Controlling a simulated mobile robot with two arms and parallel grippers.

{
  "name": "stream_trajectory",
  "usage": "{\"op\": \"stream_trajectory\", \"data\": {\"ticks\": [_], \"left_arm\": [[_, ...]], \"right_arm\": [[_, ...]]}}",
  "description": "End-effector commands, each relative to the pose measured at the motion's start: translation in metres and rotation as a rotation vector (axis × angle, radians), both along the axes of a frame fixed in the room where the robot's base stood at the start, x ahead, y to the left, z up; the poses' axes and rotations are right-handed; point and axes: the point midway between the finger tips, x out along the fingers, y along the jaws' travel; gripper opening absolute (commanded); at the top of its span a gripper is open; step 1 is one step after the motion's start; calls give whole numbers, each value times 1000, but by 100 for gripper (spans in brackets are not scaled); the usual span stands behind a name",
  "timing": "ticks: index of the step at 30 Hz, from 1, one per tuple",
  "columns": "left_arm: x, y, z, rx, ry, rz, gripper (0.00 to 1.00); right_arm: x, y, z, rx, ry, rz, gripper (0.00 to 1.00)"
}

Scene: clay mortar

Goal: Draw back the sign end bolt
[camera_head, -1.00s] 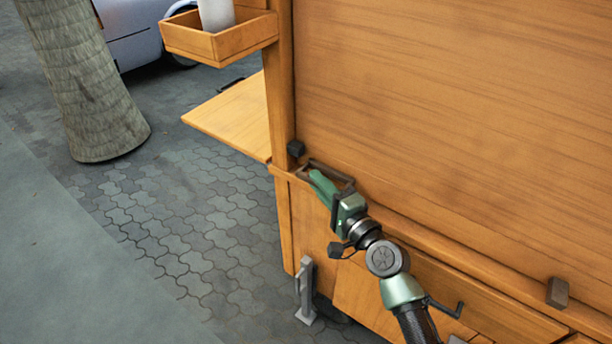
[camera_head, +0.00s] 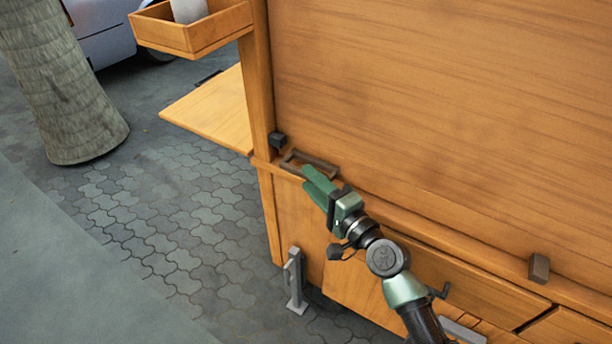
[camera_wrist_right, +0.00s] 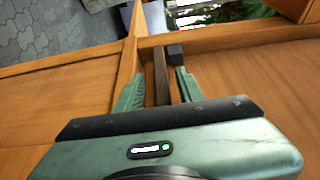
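A dark brown rectangular loop handle (camera_head: 312,162), which looks like the end bolt, sits on the wooden ledge near the cart's left corner post. A black block (camera_head: 277,139) is on the post beside it. My right gripper (camera_head: 316,186) is just in front of the handle. In the right wrist view the green fingers (camera_wrist_right: 160,88) are apart, with a dark bar (camera_wrist_right: 161,72) of the handle seen between them and gaps on both sides. Whether the fingers reach around the bar in depth is unclear. My left gripper is not in view.
The large wooden panel (camera_head: 440,110) rises behind the ledge. A similar dark block (camera_head: 539,267) sits farther right. A side shelf (camera_head: 215,108) and a small wooden box (camera_head: 190,35) stick out left. A grey metal support (camera_head: 295,280) stands below on the paving.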

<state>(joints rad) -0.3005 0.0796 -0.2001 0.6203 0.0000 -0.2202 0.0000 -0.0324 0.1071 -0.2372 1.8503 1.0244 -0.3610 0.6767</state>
Motion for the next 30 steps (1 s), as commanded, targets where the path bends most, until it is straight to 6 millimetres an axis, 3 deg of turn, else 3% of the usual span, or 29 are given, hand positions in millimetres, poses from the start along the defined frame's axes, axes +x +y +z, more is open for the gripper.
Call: {"op": "stream_trajectory", "data": {"ticks": [3, 9, 26, 30], "left_arm": [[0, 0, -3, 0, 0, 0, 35], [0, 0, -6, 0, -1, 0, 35], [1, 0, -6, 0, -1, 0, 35], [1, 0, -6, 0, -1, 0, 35]], "right_arm": [[-19, -12, -2, -3, 2, -1, 38], [-40, -25, -2, -2, 3, 0, 38], [-44, -27, -1, -1, 1, -1, 38], [-54, -21, -9, -82, 2, 30, 38]]}}
